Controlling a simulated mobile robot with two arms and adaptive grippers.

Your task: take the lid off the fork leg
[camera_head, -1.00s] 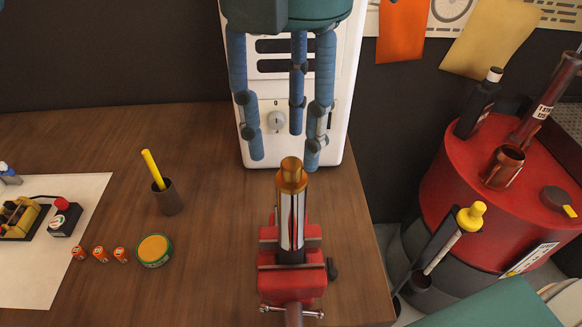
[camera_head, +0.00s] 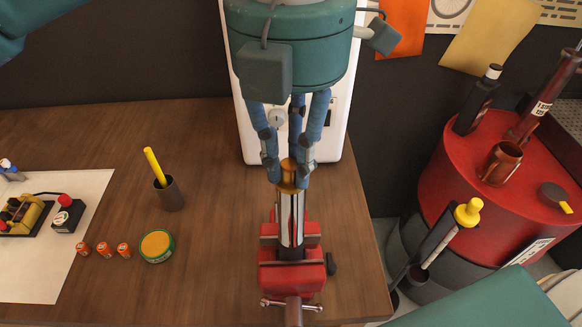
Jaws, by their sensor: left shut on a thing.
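The fork leg (camera_head: 291,222) is a shiny metal tube standing upright in a red vise (camera_head: 292,278) at the bench's front right. Its lid (camera_head: 288,172) is a gold-brown cap at the top of the tube. My left gripper (camera_head: 288,178) comes down from above with blue fingers, and they are closed around the lid. The lid still sits at the top of the fork leg. The fingers partly hide the lid's sides. My right gripper is not in view.
A white machine (camera_head: 246,130) stands behind the vise. To the left are a dark cup (camera_head: 170,196) with a yellow stick, a green-rimmed tin (camera_head: 157,246) and orange batteries (camera_head: 103,249). A red drum (camera_head: 455,165) with tools is at the right. The wooden bench between is clear.

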